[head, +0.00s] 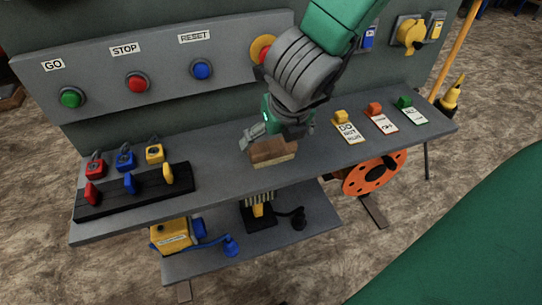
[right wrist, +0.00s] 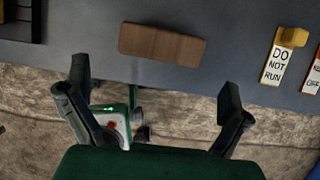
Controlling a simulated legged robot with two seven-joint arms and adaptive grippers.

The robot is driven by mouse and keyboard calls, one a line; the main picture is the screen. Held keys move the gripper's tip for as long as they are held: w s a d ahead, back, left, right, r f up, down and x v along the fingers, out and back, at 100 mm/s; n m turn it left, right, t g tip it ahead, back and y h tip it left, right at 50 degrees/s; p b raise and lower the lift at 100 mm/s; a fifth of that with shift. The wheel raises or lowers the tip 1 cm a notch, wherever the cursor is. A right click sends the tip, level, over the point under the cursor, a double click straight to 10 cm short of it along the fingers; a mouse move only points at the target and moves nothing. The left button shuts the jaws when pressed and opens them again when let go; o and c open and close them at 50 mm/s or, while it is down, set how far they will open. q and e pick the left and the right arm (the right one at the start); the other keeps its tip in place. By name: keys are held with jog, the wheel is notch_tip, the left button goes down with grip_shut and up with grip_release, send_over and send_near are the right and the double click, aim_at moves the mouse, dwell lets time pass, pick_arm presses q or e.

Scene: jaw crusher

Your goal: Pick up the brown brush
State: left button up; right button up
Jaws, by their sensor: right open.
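The brown brush (head: 272,154) lies on the grey shelf (head: 215,178), near its middle. It has a brown wooden top and a paler lower side. In the right wrist view the brush (right wrist: 162,43) shows whole, lying nearly level across the upper middle. My right gripper (head: 277,132) is just above and behind the brush in the head view, partly covering its far side. In the right wrist view its two fingers (right wrist: 155,86) are wide apart with nothing between them, and the brush lies beyond the fingertips. My left gripper is in neither view.
Red, blue and yellow padlocks (head: 125,160) and a black rack (head: 135,193) stand at the shelf's left. Tags, one reading DO NOT RUN (head: 348,130), lie to the right. The panel (head: 110,85) with buttons rises behind. A lower shelf (head: 300,240) holds tools.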

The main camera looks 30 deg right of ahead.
aim_at(274, 145)
jog(key=shift+w+a+f, duration=0.2)
jog(key=shift+w+f, duration=0.05)
jog(key=shift+f, duration=0.2)
jog(key=shift+w+a+f, duration=0.15)
jog(key=shift+w+f, duration=0.05)
jog(key=shift+f, duration=0.25)
jog(key=f, duration=0.1)
jog(key=w+d+f+b, duration=0.2)
jog(key=f, duration=0.1)
jog(key=shift+d, duration=0.2)
jog(key=shift+w+f, duration=0.25)
jog(key=shift+f, duration=0.15)
jog(key=shift+a+r, duration=0.1)
jog(key=shift+a, duration=0.3)
jog(key=shift+a+r, duration=0.1)
jog(key=shift+a, duration=0.1)
jog(key=shift+c, duration=0.8)
jog(key=c, duration=0.7)
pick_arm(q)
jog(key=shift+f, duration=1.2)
pick_arm(e)
jog(key=shift+o, duration=0.2)
jog(key=shift+d, duration=0.4)
